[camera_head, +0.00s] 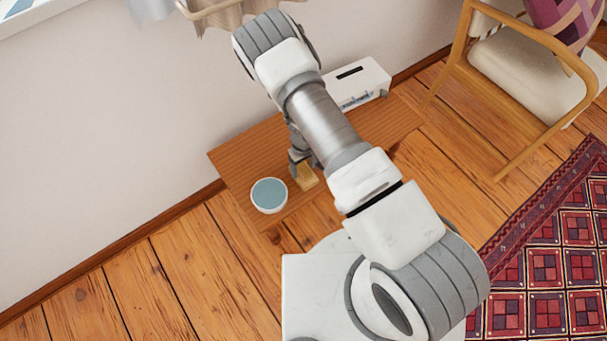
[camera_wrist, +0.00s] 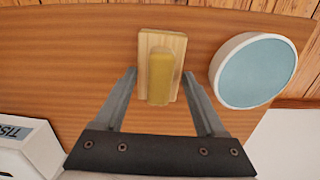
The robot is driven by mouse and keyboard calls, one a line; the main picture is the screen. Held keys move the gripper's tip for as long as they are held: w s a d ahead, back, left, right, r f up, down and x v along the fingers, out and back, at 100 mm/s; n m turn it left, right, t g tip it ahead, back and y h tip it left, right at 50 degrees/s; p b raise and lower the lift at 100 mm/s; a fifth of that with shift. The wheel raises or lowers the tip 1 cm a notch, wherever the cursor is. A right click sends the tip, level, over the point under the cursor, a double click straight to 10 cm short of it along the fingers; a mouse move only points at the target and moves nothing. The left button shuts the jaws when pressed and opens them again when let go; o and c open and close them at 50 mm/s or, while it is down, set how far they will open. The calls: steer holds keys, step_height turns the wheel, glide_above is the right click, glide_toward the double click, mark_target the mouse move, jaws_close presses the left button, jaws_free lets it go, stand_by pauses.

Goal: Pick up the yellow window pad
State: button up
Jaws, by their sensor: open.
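The yellow window pad (camera_wrist: 161,79) shows in the wrist view as a rounded yellow bar on a pale wooden rectangular block (camera_wrist: 175,41), on the wooden table. In the head view the pad (camera_head: 307,180) is at the table's near part, partly hidden by my gripper. My gripper (camera_wrist: 160,74) is open, with one finger on each side of the yellow bar in the wrist view. Gaps show between the fingers and the bar, and I cannot tell the height between them. In the head view my gripper (camera_head: 301,166) is right at the pad.
A white bowl with a blue inside (camera_head: 269,195) stands close beside the pad; it also shows in the wrist view (camera_wrist: 254,70). A white tissue box (camera_head: 357,84) sits at the table's far end. The wooden table (camera_head: 238,153) stands along the wall. A chair (camera_head: 520,75) is at right.

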mark_target(303, 167)
steer(key=shift+f, duration=0.2)
jaws_close()
steer(key=shift+r, duration=0.1)
stand_by(0.4)
step_height(303, 167, up, 4)
steer(key=shift+w+r+p, duration=0.1)
steer(key=shift+r+p, duration=0.15)
steer(key=shift+p, duration=0.7)
steer(key=s+d+r, duration=0.6)
steer(key=d, duration=0.3)
steer(key=shift+s+d+r, duration=0.2)
steer(key=shift+s+d, duration=0.1)
steer(key=shift+s, duration=0.1)
